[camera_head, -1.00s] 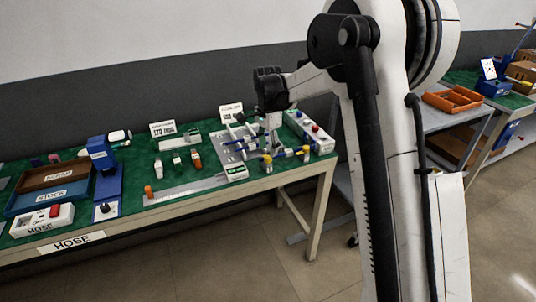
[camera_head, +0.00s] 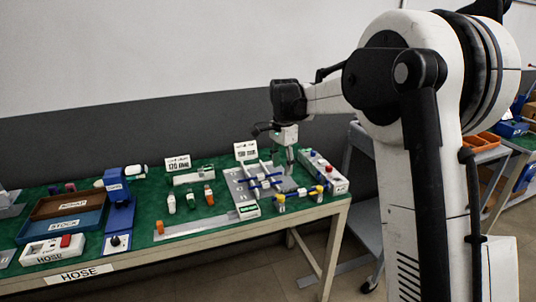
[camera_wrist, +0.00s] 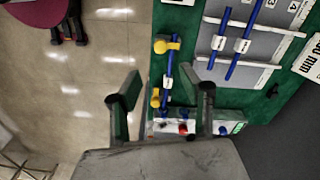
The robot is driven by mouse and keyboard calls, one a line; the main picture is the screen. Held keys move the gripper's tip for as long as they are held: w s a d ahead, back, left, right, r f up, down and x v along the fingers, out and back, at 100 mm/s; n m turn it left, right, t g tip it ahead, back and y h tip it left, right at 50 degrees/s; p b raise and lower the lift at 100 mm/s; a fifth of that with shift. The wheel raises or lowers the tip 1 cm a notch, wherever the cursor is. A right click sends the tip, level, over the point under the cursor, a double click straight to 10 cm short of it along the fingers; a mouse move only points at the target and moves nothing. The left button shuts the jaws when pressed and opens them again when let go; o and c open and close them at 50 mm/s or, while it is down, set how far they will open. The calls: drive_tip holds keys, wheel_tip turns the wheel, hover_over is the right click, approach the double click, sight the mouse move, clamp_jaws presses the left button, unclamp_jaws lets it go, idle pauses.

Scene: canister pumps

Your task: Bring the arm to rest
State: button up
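My gripper (camera_head: 290,160) hangs pointing down over the right end of the green HOSE table (camera_head: 150,215), above the area of the grey board and the white control box. In the wrist view, its two fingers (camera_wrist: 163,100) are wide apart with nothing held between them. Past the fingertips, a blue hose (camera_wrist: 169,65) with a white tag lies between two yellow holders (camera_wrist: 167,46). Whether the left finger is clear of the holders in height cannot be told. More tagged blue hoses (camera_wrist: 235,60) lie on the grey board (camera_wrist: 262,40).
The white box with coloured buttons (camera_head: 322,172) stands at the table's right end, close to the gripper. A blue press (camera_head: 119,205), small bottles (camera_head: 190,200), and STOCK (camera_head: 65,228) and SCRAP trays stand further left. A grey cart (camera_head: 365,190) is right of the table.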

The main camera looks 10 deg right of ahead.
drive_tip(key=s+r+n+t, duration=0.2)
drive_tip(key=s+r+n, duration=0.15)
drive_tip(key=s, duration=0.55)
drive_tip(key=s+r+n+t, duration=0.1)
drive_tip(key=s+r+n, duration=0.3)
drive_tip(key=s, duration=0.5)
drive_tip(key=s+f+n+t, duration=0.2)
drive_tip(key=s+n, duration=0.1)
drive_tip(key=s, duration=0.7)
drive_tip(key=s+f+n+t, duration=0.2)
drive_tip(key=s+n, duration=0.1)
drive_tip(key=s, duration=0.7)
drive_tip(key=shift+f, duration=0.35)
